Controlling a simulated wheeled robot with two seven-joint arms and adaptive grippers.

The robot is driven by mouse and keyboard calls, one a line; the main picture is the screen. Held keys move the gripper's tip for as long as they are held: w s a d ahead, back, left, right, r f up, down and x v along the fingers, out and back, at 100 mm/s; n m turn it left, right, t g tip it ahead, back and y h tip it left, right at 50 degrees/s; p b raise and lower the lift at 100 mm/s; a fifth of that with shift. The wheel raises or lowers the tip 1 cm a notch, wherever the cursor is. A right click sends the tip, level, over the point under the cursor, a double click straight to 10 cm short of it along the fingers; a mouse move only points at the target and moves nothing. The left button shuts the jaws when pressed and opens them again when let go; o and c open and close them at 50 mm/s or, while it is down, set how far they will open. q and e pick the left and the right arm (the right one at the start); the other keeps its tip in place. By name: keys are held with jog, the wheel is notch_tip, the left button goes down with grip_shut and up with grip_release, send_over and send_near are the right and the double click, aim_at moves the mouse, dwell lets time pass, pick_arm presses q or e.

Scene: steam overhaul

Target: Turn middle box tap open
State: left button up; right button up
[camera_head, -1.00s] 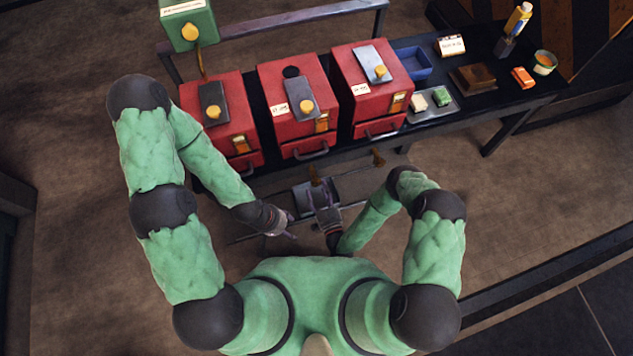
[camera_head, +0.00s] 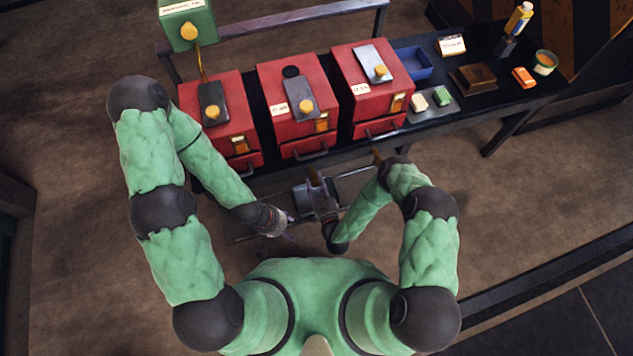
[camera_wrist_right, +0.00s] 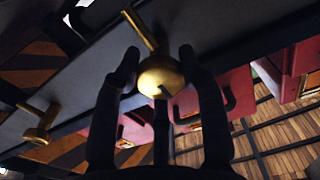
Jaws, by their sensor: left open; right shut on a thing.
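The middle red box (camera_head: 295,110) stands on the dark bench between two similar red boxes. A brass tap (camera_head: 314,174) sits low in front of it, below the bench edge. My right gripper (camera_head: 319,189) is at this tap. In the right wrist view, the tap's rounded brass knob (camera_wrist_right: 161,78) lies between the fingers of my right gripper (camera_wrist_right: 160,70), shut on it; its thin stem runs up and left. Part of the knob is hidden by a finger. My left gripper (camera_head: 290,227) is open and empty, lower left of the tap.
Another brass tap (camera_head: 377,157) sits to the right, close to my right arm. The left red box (camera_head: 226,112) and right red box (camera_head: 368,82) flank the middle one. A grey tray (camera_head: 444,108) and a blue bin (camera_head: 413,64) are further right on the bench.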

jog(key=shift+w+a+r+n, duration=0.1)
jog(key=shift+r+n, duration=0.1)
jog(key=shift+n, duration=0.2)
jog(key=n, duration=0.3)
jog(key=n+b, duration=0.1)
jog(key=n, duration=0.3)
jog(key=shift+a+n, duration=0.15)
jog(key=shift+n, duration=0.15)
jog(key=n+b, duration=0.1)
jog(key=n, duration=0.2)
jog(key=shift+f+n, duration=0.1)
jog(key=shift+n, duration=0.2)
jog(key=n+b, duration=0.1)
jog(key=n, duration=0.2)
jog(key=shift+a, duration=0.1)
jog(key=shift+f+n+b, duration=0.15)
jog(key=shift+n+b, duration=0.35)
jog(key=shift+n, duration=0.9)
jog(key=shift+s+a+f+n, duration=0.1)
jog(key=shift+s+n, duration=0.2)
